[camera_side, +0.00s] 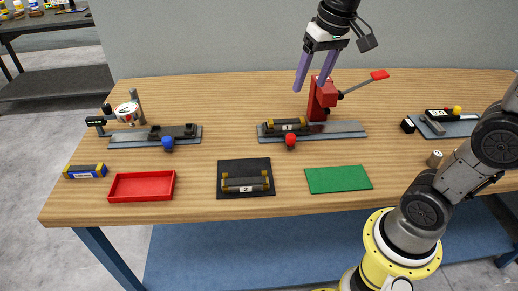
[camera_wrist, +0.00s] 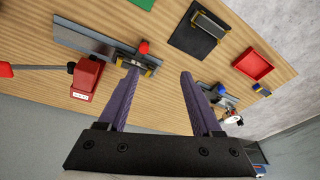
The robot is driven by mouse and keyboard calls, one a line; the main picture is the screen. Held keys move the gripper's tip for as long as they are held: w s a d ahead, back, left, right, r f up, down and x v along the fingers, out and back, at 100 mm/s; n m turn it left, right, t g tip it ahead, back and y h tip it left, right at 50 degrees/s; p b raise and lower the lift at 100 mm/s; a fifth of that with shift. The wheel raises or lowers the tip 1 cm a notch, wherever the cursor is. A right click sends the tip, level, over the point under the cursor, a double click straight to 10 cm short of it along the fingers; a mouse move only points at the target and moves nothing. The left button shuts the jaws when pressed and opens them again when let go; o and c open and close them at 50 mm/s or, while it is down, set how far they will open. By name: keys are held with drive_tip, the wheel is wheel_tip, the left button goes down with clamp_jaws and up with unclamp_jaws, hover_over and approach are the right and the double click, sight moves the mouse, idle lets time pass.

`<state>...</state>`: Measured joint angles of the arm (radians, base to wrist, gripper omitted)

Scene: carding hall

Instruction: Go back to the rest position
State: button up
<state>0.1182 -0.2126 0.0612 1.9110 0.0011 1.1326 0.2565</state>
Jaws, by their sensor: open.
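My gripper (camera_side: 316,70) is open and empty, with two purple fingers pointing down. It is held in the air above the back of the wooden table (camera_side: 220,100), over the red press. In the wrist view my gripper (camera_wrist: 160,75) shows its two fingers well apart with nothing between them. The rest position itself is not marked in either view.
A red press (camera_side: 322,98) with a red-tipped lever stands close below my gripper. A roller part (camera_side: 287,125) sits on its plate. A gauge fixture (camera_side: 128,112), red tray (camera_side: 142,187), black mat (camera_side: 226,165) and green mat (camera_side: 338,179) are spread around.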

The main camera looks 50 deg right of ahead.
drive_tip(key=s+a+f+n+t, duration=0.1)
drive_tip(key=s+f+n, duration=0.1)
drive_tip(key=s, duration=0.5)
drive_tip(key=s+a+f+n+t, duration=0.1)
drive_tip(key=s+a+f+n, duration=0.1)
drive_tip(key=s, duration=0.5)
drive_tip(key=shift+a+f+t, duration=0.3)
drive_tip(key=shift+f+t, duration=0.1)
drive_tip(key=shift+f, duration=0.4)
